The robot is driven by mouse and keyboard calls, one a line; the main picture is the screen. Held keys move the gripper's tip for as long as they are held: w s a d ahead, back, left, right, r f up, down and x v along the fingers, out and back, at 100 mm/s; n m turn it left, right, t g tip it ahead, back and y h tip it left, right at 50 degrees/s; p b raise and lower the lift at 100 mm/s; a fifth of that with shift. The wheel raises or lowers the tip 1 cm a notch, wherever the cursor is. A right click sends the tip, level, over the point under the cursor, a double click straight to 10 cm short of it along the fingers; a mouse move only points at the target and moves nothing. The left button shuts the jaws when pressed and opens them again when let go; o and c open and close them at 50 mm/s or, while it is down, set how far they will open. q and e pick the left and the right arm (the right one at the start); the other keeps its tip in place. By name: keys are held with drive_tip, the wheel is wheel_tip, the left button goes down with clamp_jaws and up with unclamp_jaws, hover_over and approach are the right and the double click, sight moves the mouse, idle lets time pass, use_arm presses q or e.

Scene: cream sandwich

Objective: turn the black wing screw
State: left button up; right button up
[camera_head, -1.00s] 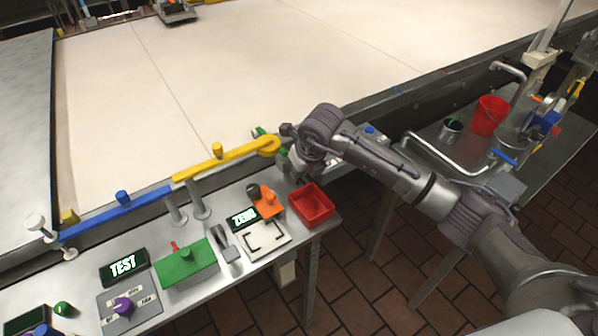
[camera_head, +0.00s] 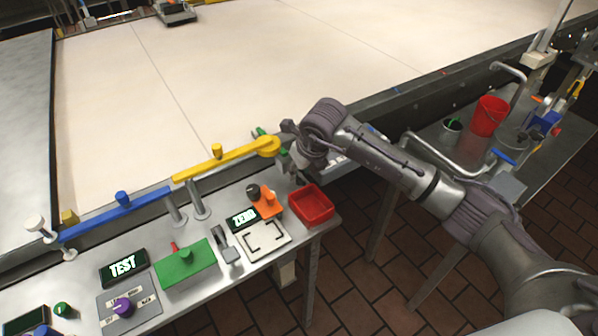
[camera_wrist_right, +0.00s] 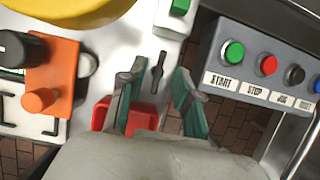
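In the right wrist view a small, thin black piece (camera_wrist_right: 157,72), which looks like the black wing screw, stands on the pale metal table near its edge. My right gripper (camera_wrist_right: 156,92) is open, its two green-padded fingers on either side of the line to this piece; I cannot tell whether either touches it. In the head view my right gripper (camera_head: 298,176) is over the table's right end, behind the red bin, and the wing screw cannot be made out there. My left gripper is not in view.
The red bin (camera_head: 318,212) sits at the table's right corner, beside an orange fixture (camera_head: 267,204) with a black knob (camera_head: 253,190). A grey START/STOP button panel (camera_wrist_right: 250,83) stands right of the gripper. A yellow bar (camera_head: 215,165) runs along the back.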

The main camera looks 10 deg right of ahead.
drive_tip(key=v, duration=1)
